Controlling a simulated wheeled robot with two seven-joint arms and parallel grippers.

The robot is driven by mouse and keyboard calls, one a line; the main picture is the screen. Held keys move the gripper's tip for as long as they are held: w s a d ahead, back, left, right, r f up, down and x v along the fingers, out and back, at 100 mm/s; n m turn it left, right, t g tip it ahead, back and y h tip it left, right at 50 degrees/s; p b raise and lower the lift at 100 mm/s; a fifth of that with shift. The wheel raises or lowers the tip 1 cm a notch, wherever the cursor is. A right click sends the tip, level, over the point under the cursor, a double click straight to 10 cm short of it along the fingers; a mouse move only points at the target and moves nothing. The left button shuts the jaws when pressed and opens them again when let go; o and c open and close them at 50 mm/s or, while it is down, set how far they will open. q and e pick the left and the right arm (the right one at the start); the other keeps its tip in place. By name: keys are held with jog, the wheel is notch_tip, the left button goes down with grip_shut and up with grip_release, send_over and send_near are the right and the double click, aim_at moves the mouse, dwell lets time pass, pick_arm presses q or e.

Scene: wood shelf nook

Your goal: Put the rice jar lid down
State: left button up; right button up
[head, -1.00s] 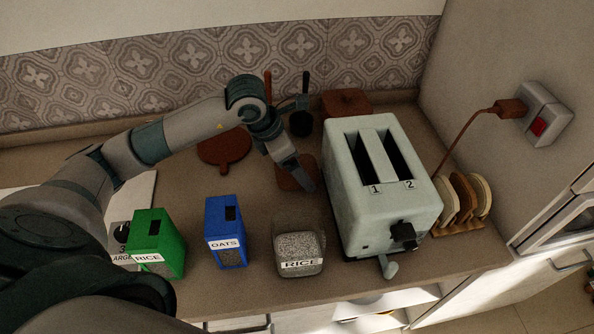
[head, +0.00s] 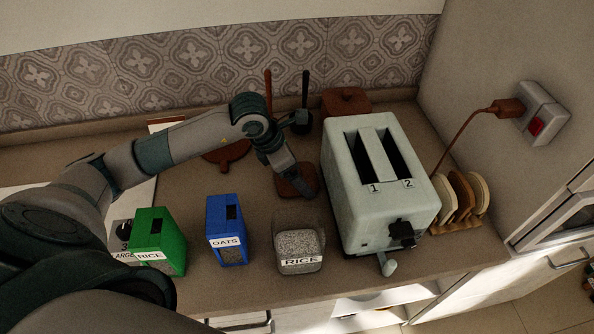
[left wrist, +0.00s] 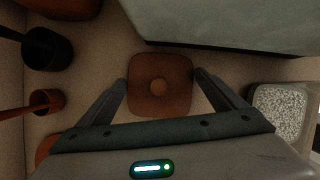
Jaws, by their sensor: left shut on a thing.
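The rice jar lid is a brown square with rounded corners and a small round knob. In the head view the lid (head: 290,186) is behind the open rice jar (head: 299,252), left of the toaster. In the left wrist view the lid (left wrist: 160,98) is between the two fingers of my left gripper (left wrist: 160,86). My left gripper (head: 304,190) is shut on it. The lid is level and close to the counter; I cannot tell whether it touches. The clear rice jar with white grains also shows in the left wrist view (left wrist: 280,112). My right gripper is not in view.
The pale toaster (head: 377,225) stands close on the right, with a toast rack (head: 462,202) beyond it. A blue OATS box (head: 226,232) and a green RICE box (head: 157,242) stand front left. A brown lidded container (head: 346,101) and dark utensil pots (head: 303,124) are behind.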

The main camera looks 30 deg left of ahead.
pick_arm(q)
jog(key=o, duration=0.8)
jog(key=shift+f, duration=0.1)
jog(key=shift+s+a+r, duration=0.1)
jog(key=shift+a+r, duration=0.1)
jog(key=shift+r, duration=0.45)
jog(key=shift+b+v, duration=1.45)
jog(key=shift+v, duration=4.05)
